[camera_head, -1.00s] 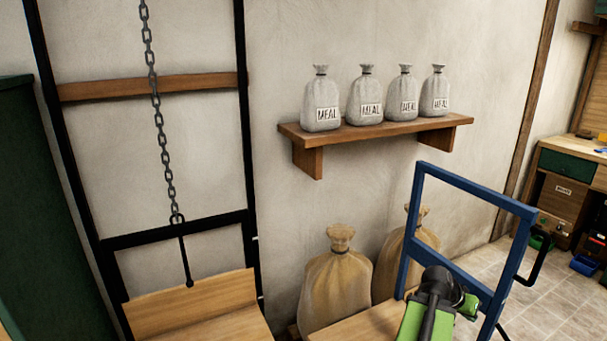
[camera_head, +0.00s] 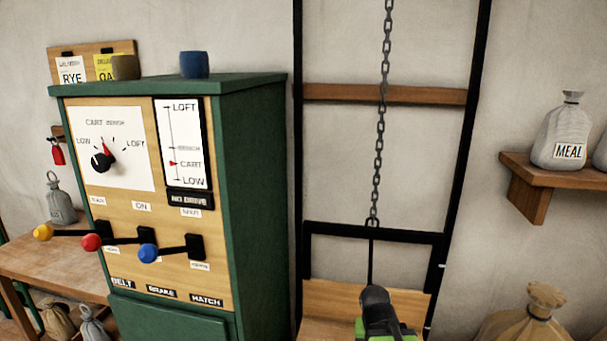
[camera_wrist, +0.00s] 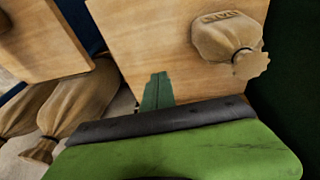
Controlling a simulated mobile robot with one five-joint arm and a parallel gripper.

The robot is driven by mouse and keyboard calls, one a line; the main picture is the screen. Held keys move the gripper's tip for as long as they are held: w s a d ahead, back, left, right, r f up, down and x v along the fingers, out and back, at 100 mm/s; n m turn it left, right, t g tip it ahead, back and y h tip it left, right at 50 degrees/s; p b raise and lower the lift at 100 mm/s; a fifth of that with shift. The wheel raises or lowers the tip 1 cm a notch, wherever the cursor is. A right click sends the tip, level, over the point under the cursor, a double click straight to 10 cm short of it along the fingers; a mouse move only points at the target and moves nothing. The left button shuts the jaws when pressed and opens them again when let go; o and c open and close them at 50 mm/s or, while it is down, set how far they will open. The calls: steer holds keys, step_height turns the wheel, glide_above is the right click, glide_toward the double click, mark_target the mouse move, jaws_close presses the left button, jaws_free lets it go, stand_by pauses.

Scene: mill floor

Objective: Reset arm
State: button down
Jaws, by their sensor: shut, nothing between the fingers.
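My arm's black and green end part (camera_head: 378,315) shows at the bottom of the head view, in front of the hoist's wooden platform. The fingertips cannot be made out there. In the wrist view my gripper (camera_wrist: 157,88) shows as a dark green finger piece beyond a black band and green body. It is shut with nothing in it, apart from the sack. A tied tan sack (camera_wrist: 225,38) with a label lies on a wooden board (camera_wrist: 150,40) in the wrist view.
A green control cabinet (camera_head: 258,190) with a dial and red, yellow and blue levers stands left. A chain (camera_head: 378,150) hangs in the black hoist frame. A shelf (camera_head: 525,195) with meal sacks is right. Burlap sacks (camera_wrist: 85,100) lie beside another board (camera_wrist: 40,40) in the wrist view.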

steer(key=s+a+n+g+y, duration=0.2)
steer(key=s+a+n, duration=0.15)
steer(key=a, duration=0.35)
step_height(320, 180, up, 19)
steer(key=s+p, duration=0.1)
steer(key=p, duration=1.9)
steer(key=shift+d+r+m, duration=0.15)
steer(key=shift+d+m, duration=0.1)
steer(key=shift+m, duration=0.1)
